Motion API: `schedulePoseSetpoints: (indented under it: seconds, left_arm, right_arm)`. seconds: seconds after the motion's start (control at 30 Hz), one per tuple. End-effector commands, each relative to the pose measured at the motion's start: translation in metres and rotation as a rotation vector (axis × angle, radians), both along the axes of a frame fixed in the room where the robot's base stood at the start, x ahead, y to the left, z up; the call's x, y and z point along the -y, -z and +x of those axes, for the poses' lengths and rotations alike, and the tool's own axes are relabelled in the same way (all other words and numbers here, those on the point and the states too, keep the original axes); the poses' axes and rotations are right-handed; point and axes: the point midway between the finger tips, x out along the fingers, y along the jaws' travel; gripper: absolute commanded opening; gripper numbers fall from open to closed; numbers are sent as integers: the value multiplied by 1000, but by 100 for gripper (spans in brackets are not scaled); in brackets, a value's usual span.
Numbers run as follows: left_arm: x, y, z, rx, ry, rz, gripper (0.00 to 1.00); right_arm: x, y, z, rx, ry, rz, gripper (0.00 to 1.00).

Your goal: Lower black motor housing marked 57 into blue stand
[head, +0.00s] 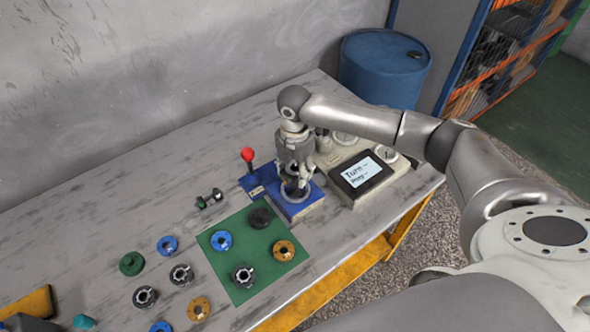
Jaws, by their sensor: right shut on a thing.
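The blue stand (301,207) is a block near the table's right part, with a pale round ring on its top. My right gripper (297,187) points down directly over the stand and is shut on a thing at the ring. The fingers largely hide the held thing, so I cannot read a mark or tell how deep it sits. A dark round part (260,218) lies on the green mat, and a black-and-silver flanged part (243,275) lies lower on it; no number is legible on either. My left gripper is not in view.
A red-knobbed lever (247,155) stands just left of the stand. A device with a screen (362,173) stands close on its right. The green mat (226,261) also holds blue and orange parts; several loose parts lie left of it. The table's back left is clear.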

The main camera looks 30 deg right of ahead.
Motion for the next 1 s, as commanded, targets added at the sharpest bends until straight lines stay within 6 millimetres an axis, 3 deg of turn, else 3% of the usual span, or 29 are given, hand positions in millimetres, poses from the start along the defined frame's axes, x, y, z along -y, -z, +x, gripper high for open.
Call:
schedulePoseSetpoints:
  seconds: [1.0]
  left_arm:
    - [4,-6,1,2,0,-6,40]
  right_arm:
    - [0,-2,1,3,1,1,4]
